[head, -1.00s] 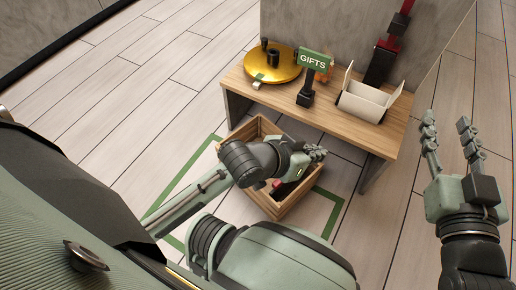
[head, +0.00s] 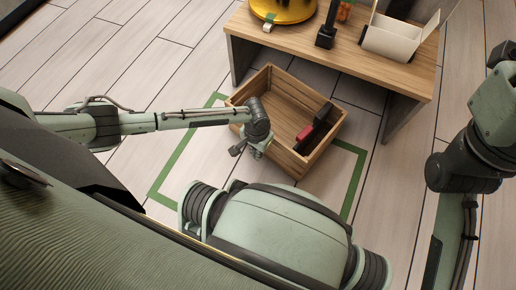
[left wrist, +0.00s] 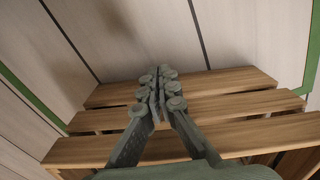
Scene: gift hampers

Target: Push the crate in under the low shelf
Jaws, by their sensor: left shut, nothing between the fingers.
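The wooden slatted crate (head: 295,92) stands on the floor in front of the low wooden shelf (head: 345,68), its far side close to the shelf's front edge. Dark items and a red item (head: 305,132) lie inside it. My left gripper (head: 243,150) is shut and empty, pointing down at the crate's near left side. In the left wrist view, its closed fingers (left wrist: 158,92) are in front of the crate's slats (left wrist: 235,103); I cannot tell whether they touch. My right gripper (head: 495,95) is at the right edge, its fingers mostly out of view.
Green tape (head: 186,150) marks the floor around the crate's near side. On the shelf stand a gold round stand (head: 290,10), a dark sign base (head: 326,35) and an open white box (head: 392,40). The shelf's side panels (head: 400,115) bound the space beneath.

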